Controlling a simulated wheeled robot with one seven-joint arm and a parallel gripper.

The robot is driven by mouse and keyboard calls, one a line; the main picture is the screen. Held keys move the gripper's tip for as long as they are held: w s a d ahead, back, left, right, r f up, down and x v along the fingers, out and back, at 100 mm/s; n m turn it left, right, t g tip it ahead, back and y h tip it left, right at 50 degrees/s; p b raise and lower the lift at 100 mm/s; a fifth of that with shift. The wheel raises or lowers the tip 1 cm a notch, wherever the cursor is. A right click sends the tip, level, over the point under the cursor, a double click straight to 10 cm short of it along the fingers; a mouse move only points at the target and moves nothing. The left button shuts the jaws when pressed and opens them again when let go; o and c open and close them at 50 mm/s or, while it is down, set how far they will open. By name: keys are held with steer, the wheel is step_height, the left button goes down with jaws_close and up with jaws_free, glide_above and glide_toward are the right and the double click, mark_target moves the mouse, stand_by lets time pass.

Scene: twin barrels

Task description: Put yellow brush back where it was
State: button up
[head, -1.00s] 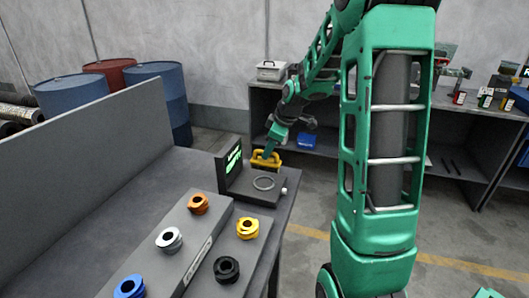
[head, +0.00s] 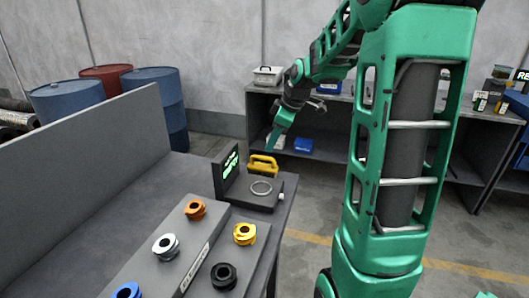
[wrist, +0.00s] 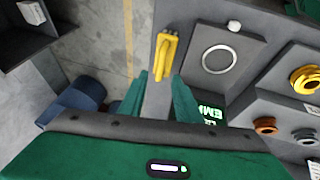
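The yellow brush (head: 262,166) is at the far end of the grey table (head: 112,198), just behind the dark device with a lit green display (head: 230,171). In the wrist view the brush (wrist: 166,52) lies near the table edge, beside the device's round ring (wrist: 219,59). My gripper (head: 271,146) hangs just above the brush, pointing down. In the wrist view my gripper (wrist: 161,78) has its two green fingers spread, with nothing between the tips. The brush shows beyond the fingertips, apart from them.
A grey stepped block holds orange (head: 195,208), white (head: 166,246), yellow (head: 244,233), black (head: 223,275) and blue (head: 127,291) round parts. A grey partition (head: 80,170) runs along the table's left. Shelves with a blue bin (head: 303,145) stand behind; open floor lies right.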

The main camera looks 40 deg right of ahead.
steer(key=s+a+f+m+g, duration=0.1)
steer(key=s+m, duration=0.3)
steer(key=s, duration=0.6)
steer(key=s+a+f+m+g, duration=0.1)
steer(key=s+m, duration=0.4)
steer(key=s, duration=0.6)
steer(key=s+a+f+m+g+h, duration=0.1)
steer(key=s+a+m+g, duration=0.2)
steer(key=s, duration=0.8)
steer(key=shift+s+a+f+m, duration=0.15)
steer(key=shift+a+f+m, duration=0.2)
steer(key=shift+a+m, duration=0.7)
steer(key=shift+d, duration=0.2)
